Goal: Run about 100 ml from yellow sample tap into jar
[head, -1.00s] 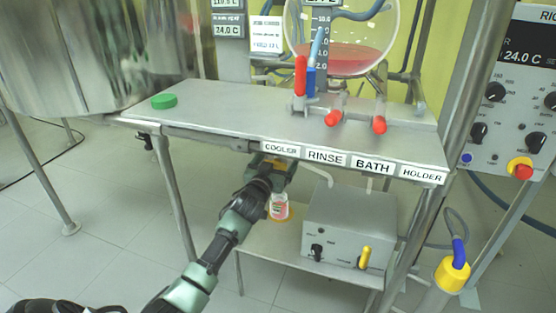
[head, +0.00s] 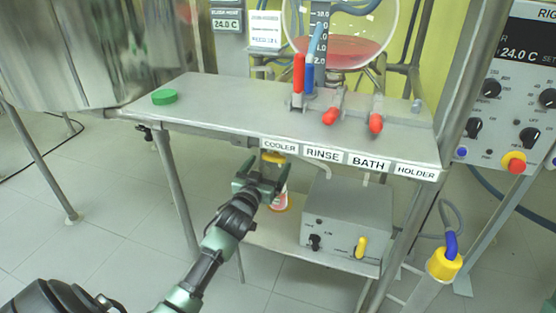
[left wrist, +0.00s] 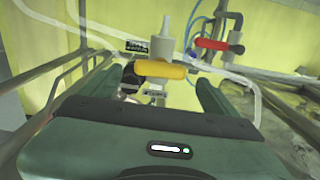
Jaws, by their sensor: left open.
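The yellow sample tap handle (head: 273,157) shows under the bench's front edge, below the COOLER label. In the left wrist view its bar-shaped handle (left wrist: 160,69) lies crosswise beneath a pale valve body (left wrist: 158,48). My left gripper (head: 266,169) is open and empty just in front of and below the tap. In the left wrist view its fingers stand to either side of the handle, apart from it. The jar (head: 279,203) stands on the lower shelf below the tap, partly hidden by the gripper. It shows a reddish colour; its fill level cannot be read.
A grey control box (head: 347,222) with a yellow knob stands right of the jar on the lower shelf (head: 275,238). Red-handled taps (head: 333,116) and a green cap (head: 164,97) are on the bench top. A red valve handle (left wrist: 212,44) shows in the left wrist view.

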